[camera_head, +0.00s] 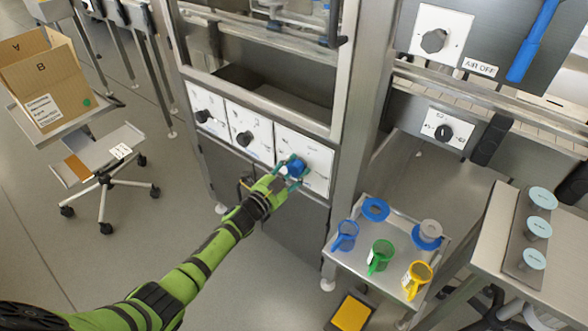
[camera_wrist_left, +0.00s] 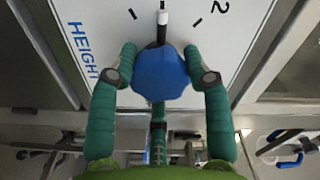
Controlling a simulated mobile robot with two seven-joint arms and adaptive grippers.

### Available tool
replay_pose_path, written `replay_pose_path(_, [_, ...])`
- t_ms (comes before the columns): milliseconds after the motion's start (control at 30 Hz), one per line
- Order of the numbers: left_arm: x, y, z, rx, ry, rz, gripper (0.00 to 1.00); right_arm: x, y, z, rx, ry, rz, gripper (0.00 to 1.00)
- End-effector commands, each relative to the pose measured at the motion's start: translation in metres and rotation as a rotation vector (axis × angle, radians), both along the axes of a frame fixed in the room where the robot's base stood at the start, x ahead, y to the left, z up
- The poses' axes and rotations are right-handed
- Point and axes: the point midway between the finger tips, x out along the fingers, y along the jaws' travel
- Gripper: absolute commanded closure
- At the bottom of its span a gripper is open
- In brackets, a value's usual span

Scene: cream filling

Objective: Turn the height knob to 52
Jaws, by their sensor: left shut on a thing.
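The height knob (camera_head: 295,168) is blue and sits on the rightmost of three white panels on the machine front. In the left wrist view the blue knob (camera_wrist_left: 160,74) is between my fingers, with a black-and-white pointer directed up between two dial marks. The word HEIGHT (camera_wrist_left: 82,50) and a digit 2 are printed on the panel (camera_wrist_left: 110,20). My left gripper (camera_head: 291,171) is shut on the knob, and its green fingers (camera_wrist_left: 160,70) touch both sides. My right gripper is not in view.
Two black knobs (camera_head: 203,116) (camera_head: 244,138) are on the panels to the left. A small table (camera_head: 345,262) with blue, green and yellow cups stands to the right. A cardboard box (camera_head: 48,85) is at the left. Floor is clear around my left arm.

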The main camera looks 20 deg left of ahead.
Motion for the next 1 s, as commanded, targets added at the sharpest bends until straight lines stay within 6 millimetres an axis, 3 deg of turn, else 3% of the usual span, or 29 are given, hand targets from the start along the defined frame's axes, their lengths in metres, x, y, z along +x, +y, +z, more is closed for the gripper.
replay_pose_path(267, [0.003,0.006,0.004,0.0,-0.006,0.011,0.84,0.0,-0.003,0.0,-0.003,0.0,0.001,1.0])
replay_pose_path(300, [0.003,0.006,0.004,0.0,-0.006,0.011,0.47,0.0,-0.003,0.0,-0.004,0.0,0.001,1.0])
replay_pose_path(367, [0.003,0.006,0.004,0.0,-0.006,0.011,0.27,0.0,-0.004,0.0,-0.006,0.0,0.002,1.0])
replay_pose_path(767, [-0.002,0.003,0.0,0.002,-0.001,0.004,0.27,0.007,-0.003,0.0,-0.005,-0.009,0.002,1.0])
replay_pose_path(1000, [-0.031,0.013,0.0,0.003,0.0,0.002,0.27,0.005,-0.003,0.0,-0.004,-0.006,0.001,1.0])
